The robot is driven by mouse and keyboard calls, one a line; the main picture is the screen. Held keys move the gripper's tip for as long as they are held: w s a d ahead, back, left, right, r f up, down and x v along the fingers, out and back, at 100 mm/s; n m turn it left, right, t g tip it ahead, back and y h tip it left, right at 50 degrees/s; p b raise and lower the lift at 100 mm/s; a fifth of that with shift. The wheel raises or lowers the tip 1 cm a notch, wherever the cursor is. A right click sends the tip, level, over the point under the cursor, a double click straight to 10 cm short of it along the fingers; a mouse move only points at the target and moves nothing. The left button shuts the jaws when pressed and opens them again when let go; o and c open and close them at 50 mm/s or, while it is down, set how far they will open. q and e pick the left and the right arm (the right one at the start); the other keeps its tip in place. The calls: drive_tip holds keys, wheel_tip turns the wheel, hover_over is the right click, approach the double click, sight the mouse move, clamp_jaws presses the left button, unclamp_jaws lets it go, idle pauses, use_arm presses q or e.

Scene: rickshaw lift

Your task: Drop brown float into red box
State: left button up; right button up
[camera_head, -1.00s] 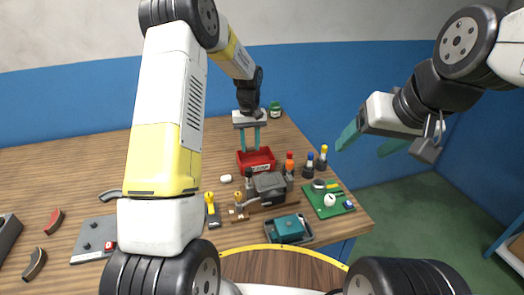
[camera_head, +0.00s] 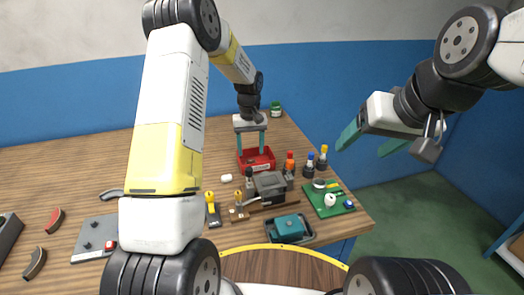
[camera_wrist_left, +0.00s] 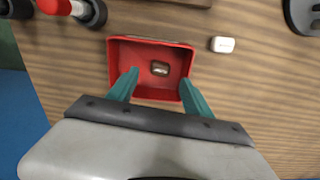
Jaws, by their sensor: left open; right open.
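The red box (camera_head: 270,153) stands on the table below my left gripper (camera_head: 251,151). In the left wrist view the red box (camera_wrist_left: 117,53) is open at the top, and a small brown float (camera_wrist_left: 160,69) lies inside on its floor. My left gripper (camera_wrist_left: 158,77) is open, with its teal fingers apart over the near part of the box and nothing between them. In the head view I cannot make out the float. My right gripper (camera_head: 362,149) is open and empty, in the air to the right of the table.
A small white block (camera_wrist_left: 222,44) lies beside the box. Bottles with red (camera_head: 290,165), blue and yellow tops stand to its right. A grey device (camera_head: 270,184), a green board (camera_head: 325,204) and a tray with a teal block (camera_head: 288,228) are nearer. A green jar (camera_head: 275,108) stands behind.

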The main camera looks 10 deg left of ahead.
use_arm(q)
wheel_tip(320, 180, up, 8)
drive_tip(key=shift+f, duration=0.15)
idle(0.3)
drive_tip(key=s+r+m+t, duration=0.1)
drive_tip(key=s+r+t, duration=0.1)
drive_tip(key=s+r, duration=0.65)
drive_tip(key=s+r+m+t, duration=0.1)
drive_tip(key=s+r, duration=0.2)
drive_tip(key=s, duration=0.4)
drive_tip(key=s+r+m+t+h, duration=0.1)
drive_tip(key=s+r, duration=0.1)
drive_tip(key=s, duration=0.6)
drive_tip(key=s+a+r+t+h, duration=0.1)
drive_tip(key=s+r+t, duration=0.1)
drive_tip(key=s, duration=0.6)
drive_tip(key=shift+s+r+m, duration=0.2)
drive_tip(key=shift+r+m, duration=0.2)
drive_tip(key=shift+r, duration=0.4)
